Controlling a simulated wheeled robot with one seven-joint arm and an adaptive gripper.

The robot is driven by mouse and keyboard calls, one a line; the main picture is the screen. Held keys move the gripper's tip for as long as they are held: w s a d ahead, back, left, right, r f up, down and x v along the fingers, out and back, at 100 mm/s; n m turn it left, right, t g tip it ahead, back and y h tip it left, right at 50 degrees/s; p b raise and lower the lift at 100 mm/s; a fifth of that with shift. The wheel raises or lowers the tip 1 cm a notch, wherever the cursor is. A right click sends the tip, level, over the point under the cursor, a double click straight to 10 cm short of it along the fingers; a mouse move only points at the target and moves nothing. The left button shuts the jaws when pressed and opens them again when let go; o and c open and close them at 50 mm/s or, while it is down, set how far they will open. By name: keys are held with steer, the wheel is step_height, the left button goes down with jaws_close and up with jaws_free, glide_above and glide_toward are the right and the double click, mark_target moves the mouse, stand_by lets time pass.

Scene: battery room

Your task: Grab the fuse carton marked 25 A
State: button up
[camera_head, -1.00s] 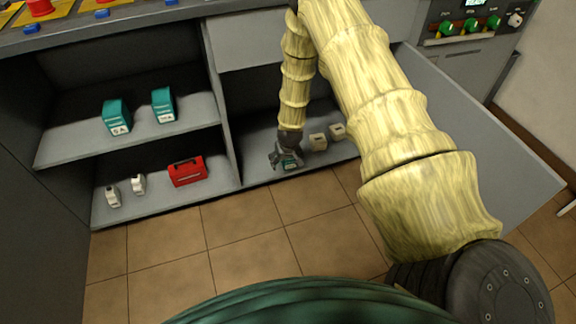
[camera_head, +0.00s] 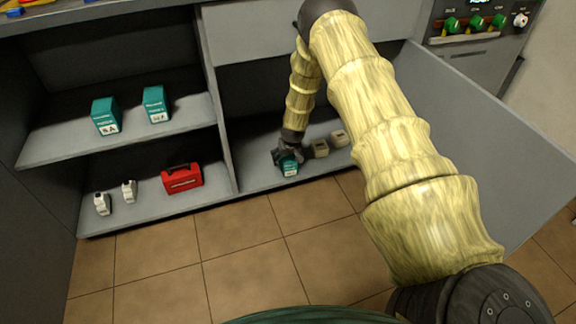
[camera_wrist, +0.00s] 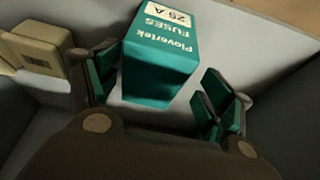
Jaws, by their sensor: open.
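The fuse carton marked 25 A (camera_wrist: 160,50) is a teal box with a white label. In the wrist view it stands between the two spread fingers of my gripper (camera_wrist: 160,98), with a visible gap on the right side and a narrower one on the left. In the head view the carton (camera_head: 289,168) is on the lower right cabinet floor, with my gripper (camera_head: 287,156) over it and partly hiding it. My gripper is open and not closed on the carton.
Two beige blocks (camera_head: 320,149) (camera_head: 339,138) stand just right of the carton; one shows at the wrist view's left (camera_wrist: 42,45). Other teal cartons (camera_head: 106,115) (camera_head: 155,104) are on the upper left shelf. A red case (camera_head: 182,178) sits below. An open door (camera_head: 480,140) is at right.

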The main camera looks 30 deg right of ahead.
steer(key=shift+d+b+x, duration=0.2)
steer(key=shift+b+x, duration=0.75)
steer(key=shift+x, duration=0.4)
steer(key=shift+d+b+x, duration=0.2)
steer(key=shift+b+x, duration=0.7)
steer(key=shift+x, duration=0.5)
steer(key=shift+w+r, duration=0.1)
steer(key=shift+r, duration=0.1)
steer(key=shift+c, duration=0.2)
steer(key=c, duration=1.2)
